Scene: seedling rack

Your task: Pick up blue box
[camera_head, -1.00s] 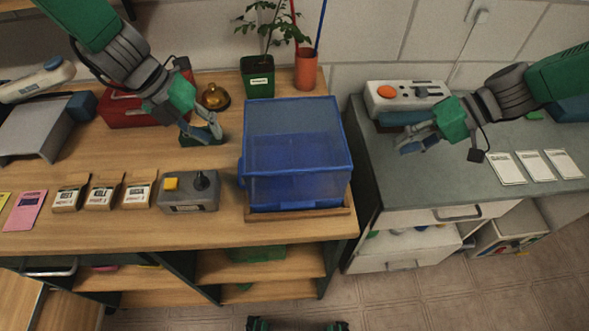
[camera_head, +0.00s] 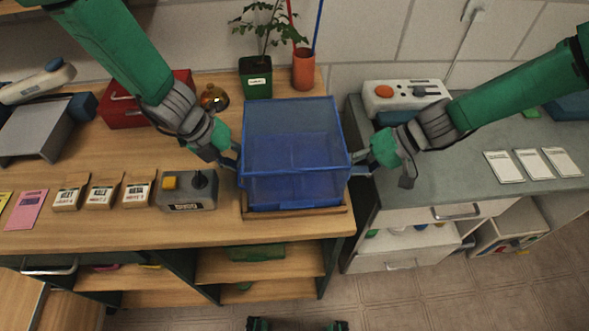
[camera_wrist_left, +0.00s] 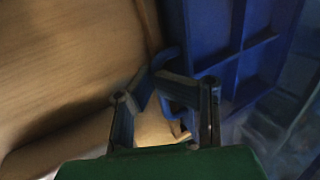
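The blue box (camera_head: 296,185) is a see-through bin with a rim. It sits on a wooden base at the table's right front corner. My left gripper (camera_head: 233,160) is at the box's left side, by its handle. In the left wrist view, the fingers (camera_wrist_left: 160,80) angle inward close to the blue handle (camera_wrist_left: 185,108), with the box wall (camera_wrist_left: 210,30) beyond. Whether they clamp the handle is unclear. My right gripper (camera_head: 361,164) is at the box's right side; its fingertips are too small to judge.
A grey control box (camera_head: 187,198) with a joystick stands left of the box. A potted plant (camera_head: 257,78) and an orange pot (camera_head: 304,70) stand behind it. A grey counter (camera_head: 440,165) lies to the right, across a narrow gap. Seed packets (camera_head: 104,191) lie left.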

